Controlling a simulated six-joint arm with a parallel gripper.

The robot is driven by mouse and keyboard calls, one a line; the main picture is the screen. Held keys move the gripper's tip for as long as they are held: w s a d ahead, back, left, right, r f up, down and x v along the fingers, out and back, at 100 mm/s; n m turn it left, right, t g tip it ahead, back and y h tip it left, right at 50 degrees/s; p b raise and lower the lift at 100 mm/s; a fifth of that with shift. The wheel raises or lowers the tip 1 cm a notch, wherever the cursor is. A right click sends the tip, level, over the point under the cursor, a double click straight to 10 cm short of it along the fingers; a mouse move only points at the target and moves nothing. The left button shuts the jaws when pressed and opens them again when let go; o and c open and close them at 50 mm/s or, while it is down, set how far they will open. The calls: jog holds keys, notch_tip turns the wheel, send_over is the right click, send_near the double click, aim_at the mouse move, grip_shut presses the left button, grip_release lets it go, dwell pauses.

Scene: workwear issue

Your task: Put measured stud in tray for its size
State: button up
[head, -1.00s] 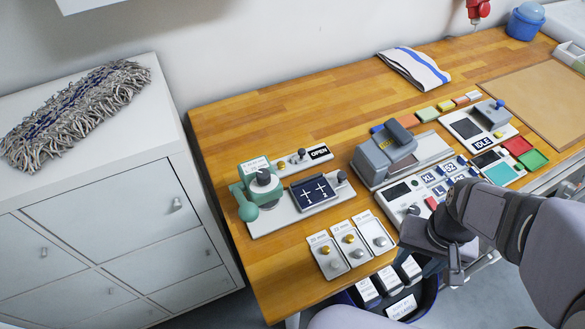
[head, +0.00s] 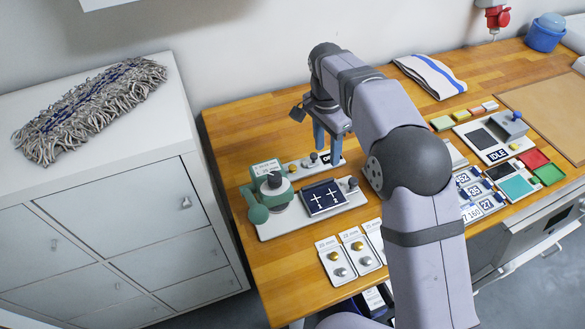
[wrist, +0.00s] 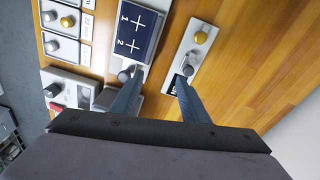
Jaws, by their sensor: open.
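My gripper (head: 328,150) is open and empty, pointing down by the "OPEN" end of a small white strip (head: 302,162). On the strip are a gold stud (head: 293,167) and a grey stud (head: 313,158); the wrist view also shows the gold stud (wrist: 200,37) and grey stud (wrist: 194,57) ahead of the fingertips (wrist: 157,82). Beside it is the green measuring device (head: 272,188) with a dark panel (head: 324,197) marked with two crosses. My arm partly hides the third.
A grey knob (head: 353,182) stands at the measuring plate's right end, near one finger in the wrist view. My arm covers the grey machine at centre. An "IDLE" unit (head: 495,145), coloured pads and a folded cloth (head: 430,75) lie right. The back left wood is clear.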

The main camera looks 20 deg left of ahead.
jog(key=m, duration=0.2)
send_near(292, 167)
jog(key=shift+w+d+f+p, duration=0.15)
jog(key=shift+f+p, duration=0.7)
jog(key=shift+f, duration=1.1)
jog(key=shift+d+f+p, duration=0.15)
jog(key=shift+f+p, duration=0.65)
jog(key=shift+f, duration=1.2)
jog(key=shift+c, duration=0.4)
grip_shut()
